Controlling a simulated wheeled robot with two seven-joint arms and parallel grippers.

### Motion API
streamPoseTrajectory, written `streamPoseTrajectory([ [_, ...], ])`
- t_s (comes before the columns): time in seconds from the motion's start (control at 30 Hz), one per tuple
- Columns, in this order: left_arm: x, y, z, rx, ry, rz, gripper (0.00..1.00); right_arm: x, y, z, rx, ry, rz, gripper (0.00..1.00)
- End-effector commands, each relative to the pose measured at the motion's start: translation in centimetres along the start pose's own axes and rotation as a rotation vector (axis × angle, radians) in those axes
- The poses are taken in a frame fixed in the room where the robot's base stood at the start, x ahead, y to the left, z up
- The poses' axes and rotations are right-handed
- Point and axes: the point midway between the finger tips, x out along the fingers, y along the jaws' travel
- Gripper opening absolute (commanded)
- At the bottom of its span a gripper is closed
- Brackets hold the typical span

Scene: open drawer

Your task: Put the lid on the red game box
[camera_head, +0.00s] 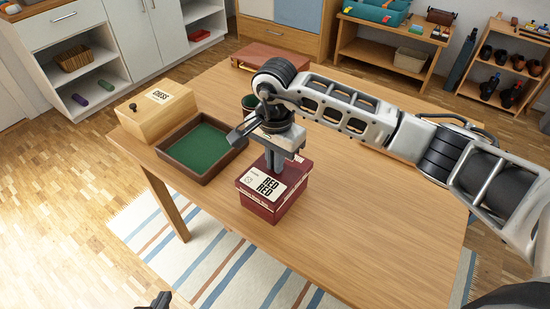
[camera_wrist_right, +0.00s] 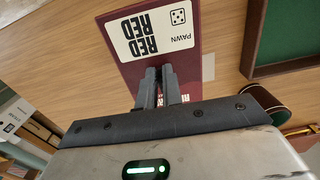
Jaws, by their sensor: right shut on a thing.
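The red game box (camera_head: 262,212) stands on the wooden table near its front edge. Its dark red lid (camera_head: 285,187), with a white "RED RED" label, lies over the box top; whether it is fully seated I cannot tell. My right gripper (camera_head: 275,165) points down at the lid's far edge and is shut on it. The right wrist view shows the two fingers (camera_wrist_right: 158,88) close together at the edge of the lid (camera_wrist_right: 185,78). Part of my left gripper (camera_head: 157,300) shows at the bottom edge, low and away from the table; its jaws are unclear.
A green-lined tray (camera_head: 172,157) and a wooden chess box (camera_head: 140,122) stand left of the red box. A dark green cup (camera_head: 249,102) and a reddish-brown case (camera_head: 262,55) are behind my right wrist. The table's front right is clear.

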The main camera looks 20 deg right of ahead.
Motion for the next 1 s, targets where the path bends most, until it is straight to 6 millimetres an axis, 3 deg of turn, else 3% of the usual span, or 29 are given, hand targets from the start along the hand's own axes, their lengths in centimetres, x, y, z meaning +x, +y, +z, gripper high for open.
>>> streamPoseTrajectory([
  [1.0, 0.56, -0.02, 0.39, 0.000, 0.001, -0.001, 0.00, -0.04, 0.00, 0.11, 0.000, 0.000, 0.000, 0.00],
])
